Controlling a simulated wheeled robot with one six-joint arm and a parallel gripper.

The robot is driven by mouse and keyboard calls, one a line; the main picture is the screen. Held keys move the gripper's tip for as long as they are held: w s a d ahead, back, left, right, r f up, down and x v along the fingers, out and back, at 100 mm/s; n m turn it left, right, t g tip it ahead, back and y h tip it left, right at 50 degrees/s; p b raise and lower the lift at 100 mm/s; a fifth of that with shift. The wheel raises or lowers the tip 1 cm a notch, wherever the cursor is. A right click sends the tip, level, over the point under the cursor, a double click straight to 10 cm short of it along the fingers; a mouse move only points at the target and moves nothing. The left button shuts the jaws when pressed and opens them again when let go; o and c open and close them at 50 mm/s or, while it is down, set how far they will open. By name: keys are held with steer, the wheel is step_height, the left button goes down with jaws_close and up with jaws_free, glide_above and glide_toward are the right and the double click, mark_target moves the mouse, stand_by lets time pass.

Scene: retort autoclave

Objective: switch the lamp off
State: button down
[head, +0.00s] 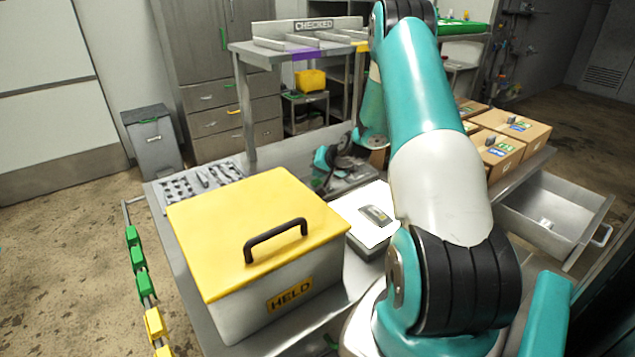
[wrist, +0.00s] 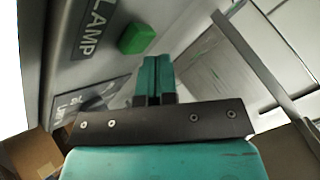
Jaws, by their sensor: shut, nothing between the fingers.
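A green switch (wrist: 136,38) sits on a grey metal face beside a dark label (wrist: 92,38) reading LAMP, in the wrist view. My gripper (wrist: 153,62) is shut and empty, its teal fingertips just below and slightly right of the switch in the picture. I see a small gap in the picture, but cannot tell the depth between them. In the head view my arm reaches over the bench and its fingertips cannot be made out. The switch is not discernible there.
A yellow-lidded box (head: 225,225) marked HELD stands on the bench, beside a bright white panel (head: 345,207). Cardboard boxes (head: 525,130) stand at the right, above an open drawer (head: 545,205). A shelf marked CHECKED (head: 265,55) is behind. Another dark label (wrist: 85,104) lies below the LAMP label.

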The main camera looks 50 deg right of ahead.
mark_target(319, 181)
steer(key=shift+f+b, duration=0.5)
steer(key=shift+f, duration=0.05)
stand_by(0.4)
steer(key=shift+r, duration=0.1)
steer(key=shift+r+p, duration=0.6)
steer(key=shift+r, duration=0.35)
steer(key=shift+r, duration=0.1)
steer(key=shift+r+p, duration=1.8)
steer(key=shift+r, duration=1.1)
